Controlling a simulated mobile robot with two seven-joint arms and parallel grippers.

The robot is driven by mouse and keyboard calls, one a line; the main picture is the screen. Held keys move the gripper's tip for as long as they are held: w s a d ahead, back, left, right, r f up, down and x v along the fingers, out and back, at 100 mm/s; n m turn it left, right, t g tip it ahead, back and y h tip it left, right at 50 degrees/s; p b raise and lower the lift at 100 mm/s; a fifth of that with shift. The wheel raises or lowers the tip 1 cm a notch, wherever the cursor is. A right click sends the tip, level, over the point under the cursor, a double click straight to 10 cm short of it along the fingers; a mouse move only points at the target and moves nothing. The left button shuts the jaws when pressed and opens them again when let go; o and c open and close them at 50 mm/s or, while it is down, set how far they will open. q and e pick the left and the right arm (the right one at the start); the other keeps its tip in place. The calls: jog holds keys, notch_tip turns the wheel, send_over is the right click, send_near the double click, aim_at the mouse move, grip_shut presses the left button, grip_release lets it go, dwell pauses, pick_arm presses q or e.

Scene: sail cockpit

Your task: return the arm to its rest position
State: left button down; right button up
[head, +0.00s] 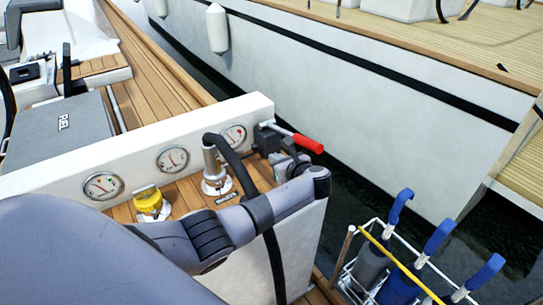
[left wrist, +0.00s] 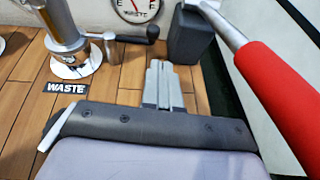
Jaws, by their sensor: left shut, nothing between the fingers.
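My left arm comes in from the left across the lower part of the head view. Its gripper (head: 283,160) is beside the base of the red-handled lever (head: 307,143), partly hidden behind my wrist. In the left wrist view the two grey fingers (left wrist: 163,84) are together with nothing between them, pointing over the wooden ledge. The lever's red grip (left wrist: 285,95) is close on the right there, and its dark housing (left wrist: 193,36) stands beyond the fingertips. I see no contact, though the head view leaves the gap unclear. My right gripper is not in view.
A metal waste pump (head: 213,170) with a side crank (left wrist: 138,34) stands left of the gripper. A yellow cap (head: 149,204) and round gauges (head: 172,159) are further left. Blue-handled items sit in a white rack (head: 345,262) at lower right. Dark water lies beyond the ledge.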

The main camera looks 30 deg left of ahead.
pick_arm(q)
jog(key=w+d+v, duration=0.1)
jog(key=v, duration=0.6)
jog(key=s+d+f+n+g+h, duration=0.25)
jog(key=s+f+n+h, duration=0.65)
jog(key=s, duration=0.7)
jog(key=s+d+r+n+h, duration=0.1)
jog(key=s+r+n+h, duration=0.1)
jog(key=s+n, duration=0.55)
jog(key=s+d+r+n+h, duration=0.15)
jog(key=s+n, duration=0.35)
jog(key=s, duration=0.6)
jog(key=w+d+f+t+h, duration=0.2)
jog(key=w+f+t, duration=0.3)
jog(key=f+t, duration=0.2)
jog(key=shift+w+d+f, duration=0.35)
jog(key=shift+d+f, duration=0.05)
jog(key=shift+f, duration=0.35)
